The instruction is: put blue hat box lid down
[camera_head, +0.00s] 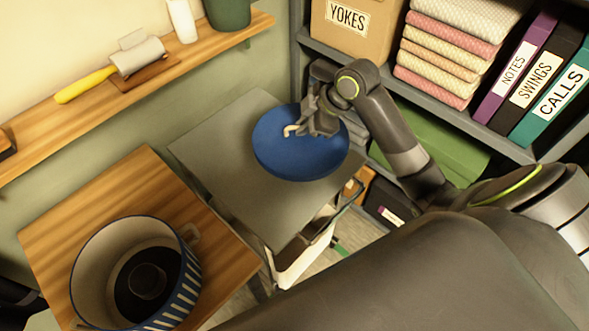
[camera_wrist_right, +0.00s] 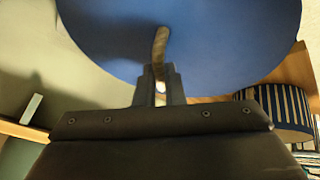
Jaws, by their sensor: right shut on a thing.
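The blue hat box lid (camera_head: 300,160) is a round blue disc over the grey tabletop (camera_head: 215,150) in the head view. My right gripper (camera_head: 300,128) is shut on the lid's small handle, which also shows between the fingers in the right wrist view (camera_wrist_right: 161,45). The lid (camera_wrist_right: 220,40) fills the top of that view. I cannot tell whether the lid touches the grey top. The open hat box (camera_head: 185,290), blue with white stripes outside, stands on the wooden table at lower left with a dark round thing inside. My left gripper is not in view.
The wooden table (camera_head: 100,195) has bare room behind the hat box. A wall shelf (camera_head: 205,50) holds a yellow-handled roller (camera_head: 110,75) and a white cylinder (camera_head: 182,20). A shelf unit with folded cloths (camera_head: 450,45) and binders (camera_head: 515,75) stands close behind my right arm.

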